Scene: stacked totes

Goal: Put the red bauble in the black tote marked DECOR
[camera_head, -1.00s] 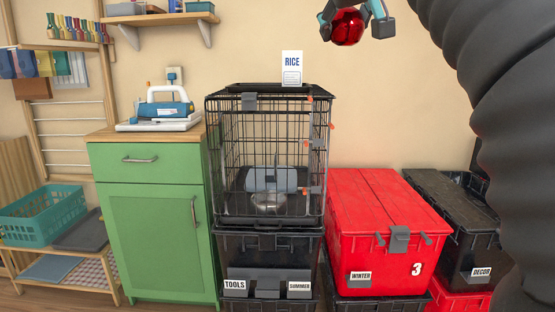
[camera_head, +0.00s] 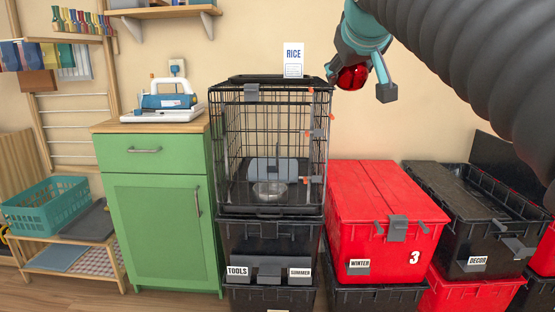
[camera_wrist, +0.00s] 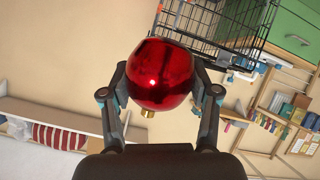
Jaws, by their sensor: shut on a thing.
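The shiny red bauble (camera_head: 352,77) is held between the fingers of my gripper (camera_head: 358,84), high in front of the wall, just right of the cage's top. In the wrist view the bauble (camera_wrist: 160,74) sits between both fingertips (camera_wrist: 161,82), with its small gold cap at the lower side. The black tote marked DECOR (camera_head: 460,240) stands at the right, below and to the right of my gripper. Its top looks at least partly open, with a dark panel raised behind it. The tote's inside is too dark to make out.
A closed red tote marked WINTER (camera_head: 385,245) stands left of the DECOR tote. Further left is a black wire cage (camera_head: 268,150) on black totes, with a RICE card (camera_head: 293,60) on top. A green cabinet (camera_head: 155,215) stands left of that.

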